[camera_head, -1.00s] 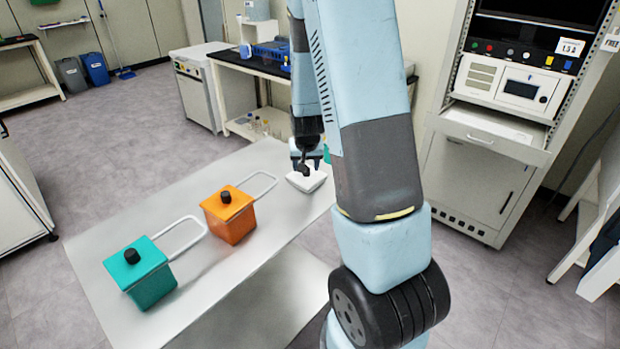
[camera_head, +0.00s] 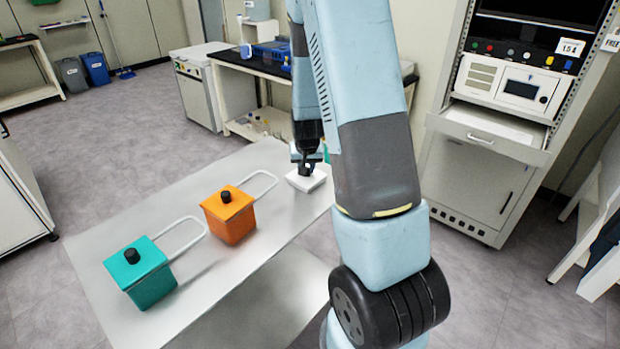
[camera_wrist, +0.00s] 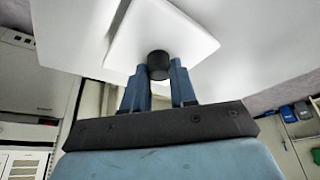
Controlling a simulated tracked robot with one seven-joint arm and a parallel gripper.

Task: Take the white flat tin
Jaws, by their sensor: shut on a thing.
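The white flat tin (camera_head: 308,182) sits at the far right end of the grey metal table, below my gripper (camera_head: 305,168). In the wrist view the tin (camera_wrist: 178,32) shows as a white square lid with a round black knob (camera_wrist: 159,63) at its middle. My gripper (camera_wrist: 159,76) has one blue finger on each side of the knob and is shut on it. The fingertips partly hide the knob. I cannot tell whether the tin's base still touches the table.
An orange tin (camera_head: 229,215) and a teal tin (camera_head: 142,275), each with a black knob, stand on the metal table (camera_head: 110,225) to the left. White loop handles lie beside them. A rack cabinet (camera_head: 480,180) stands at right. Black-topped bench (camera_head: 262,66) is behind.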

